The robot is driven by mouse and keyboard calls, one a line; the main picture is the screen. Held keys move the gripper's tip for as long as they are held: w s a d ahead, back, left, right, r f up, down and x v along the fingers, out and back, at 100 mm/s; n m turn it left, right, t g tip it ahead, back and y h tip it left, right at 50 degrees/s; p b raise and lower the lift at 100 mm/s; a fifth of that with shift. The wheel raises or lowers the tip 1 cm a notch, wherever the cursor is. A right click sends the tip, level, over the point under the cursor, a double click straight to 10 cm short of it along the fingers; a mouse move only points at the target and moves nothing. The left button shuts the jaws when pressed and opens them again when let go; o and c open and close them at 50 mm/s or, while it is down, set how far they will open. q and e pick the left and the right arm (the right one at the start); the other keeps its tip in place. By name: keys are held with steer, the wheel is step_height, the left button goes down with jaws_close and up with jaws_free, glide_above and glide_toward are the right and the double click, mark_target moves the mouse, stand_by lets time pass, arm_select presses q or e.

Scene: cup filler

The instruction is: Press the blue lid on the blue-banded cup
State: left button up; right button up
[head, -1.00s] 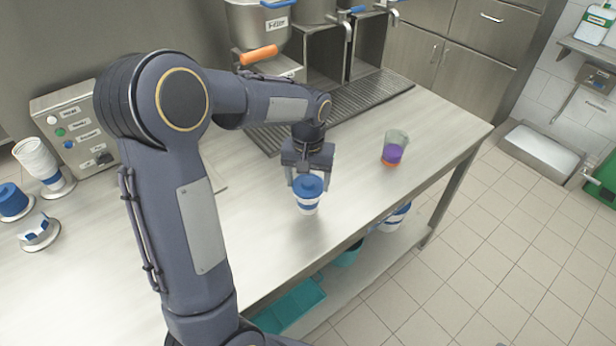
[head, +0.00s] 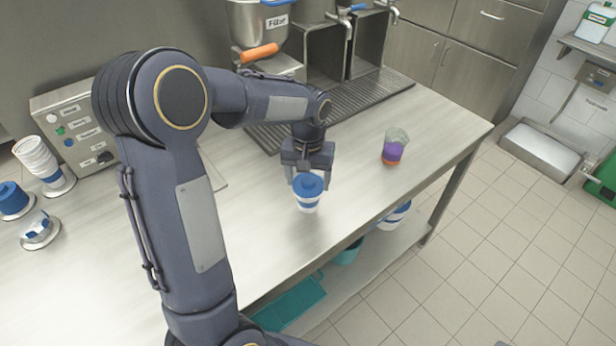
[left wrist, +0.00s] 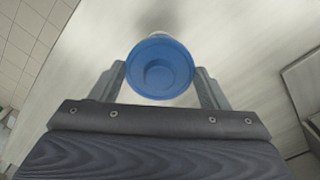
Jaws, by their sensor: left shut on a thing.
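The blue lid (head: 308,184) sits at the top of the blue-banded cup (head: 307,204), which stands upright on the steel counter. I cannot tell how firmly the lid is seated. My left gripper (head: 308,178) is shut on the blue lid, with a finger on either side of it. The left wrist view shows the lid (left wrist: 160,68) from above between the fingertips (left wrist: 162,80), with a sliver of pale cup behind it. My right gripper is not in view.
A clear cup with purple and orange contents (head: 393,148) stands to the right. Stacked cups (head: 36,158), blue lids (head: 11,198) and a button panel (head: 80,125) are at the left. A drip grate (head: 365,105) lies behind. The counter in front is clear.

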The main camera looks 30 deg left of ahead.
arm_select(q)
steer(key=shift+f+b, duration=0.35)
steer(key=shift+f, duration=0.1)
stand_by(0.6)
steer(key=o, duration=1)
steer(key=shift+r, duration=0.1)
step_height(320, 180, up, 7)
steer(key=shift+r, duration=0.3)
